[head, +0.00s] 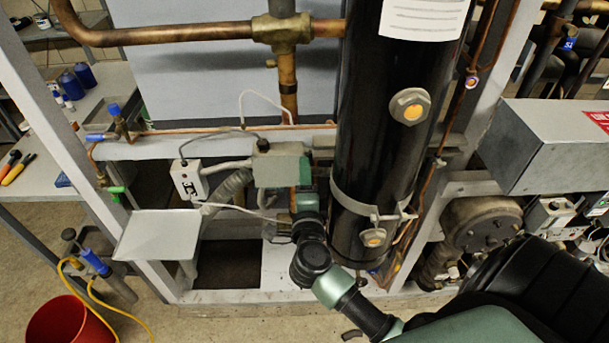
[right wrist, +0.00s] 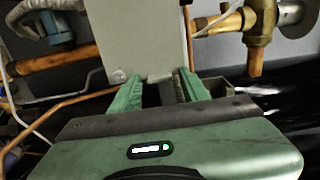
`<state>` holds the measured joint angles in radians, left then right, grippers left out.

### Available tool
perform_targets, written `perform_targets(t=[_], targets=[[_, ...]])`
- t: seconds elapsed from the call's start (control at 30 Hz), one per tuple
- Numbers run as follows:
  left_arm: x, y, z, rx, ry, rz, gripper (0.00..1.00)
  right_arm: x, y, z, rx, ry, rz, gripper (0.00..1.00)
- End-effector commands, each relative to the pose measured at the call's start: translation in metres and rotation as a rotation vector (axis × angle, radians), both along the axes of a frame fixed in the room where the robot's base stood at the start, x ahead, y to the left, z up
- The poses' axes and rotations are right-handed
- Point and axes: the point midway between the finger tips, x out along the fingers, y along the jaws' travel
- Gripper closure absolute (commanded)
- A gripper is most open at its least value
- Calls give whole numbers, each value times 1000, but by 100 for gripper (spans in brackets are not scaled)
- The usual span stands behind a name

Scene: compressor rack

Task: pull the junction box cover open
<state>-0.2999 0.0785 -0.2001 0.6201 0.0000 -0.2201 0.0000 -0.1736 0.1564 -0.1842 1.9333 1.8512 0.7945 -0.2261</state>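The junction box is a small grey-green box (head: 275,166) in front of the vertical copper pipe in the head view, with a cable and a light conduit on its left. In the right wrist view its plain light-grey face (right wrist: 150,38) with one screw fills the upper middle. My right gripper (head: 304,172) is at the box's right side. In the right wrist view the green fingers of this gripper (right wrist: 160,88) stand apart at the box's near end, with a dark gap between them. I cannot tell whether they touch it. My left gripper is out of view.
A white box (head: 189,181) and a grey tray-like plate (head: 160,236) are to the left. The black cylinder (head: 385,150) stands close on the right. Copper pipes and a brass valve (head: 284,30) are above. A red bucket (head: 70,322) stands on the floor.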

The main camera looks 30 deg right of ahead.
Motion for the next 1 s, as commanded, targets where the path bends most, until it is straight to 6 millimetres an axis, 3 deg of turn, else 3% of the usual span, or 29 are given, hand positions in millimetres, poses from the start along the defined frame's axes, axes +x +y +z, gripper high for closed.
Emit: perform_targets(t=[0.03, 0.13, 1.0], targets=[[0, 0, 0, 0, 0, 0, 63, 0, 0, 0, 0, 0, 0, 71], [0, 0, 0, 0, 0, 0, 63, 0, 0, 0, 0, 0, 0, 99], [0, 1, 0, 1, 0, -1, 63, 0, 1, -1, 1, 0, 1, 100]])
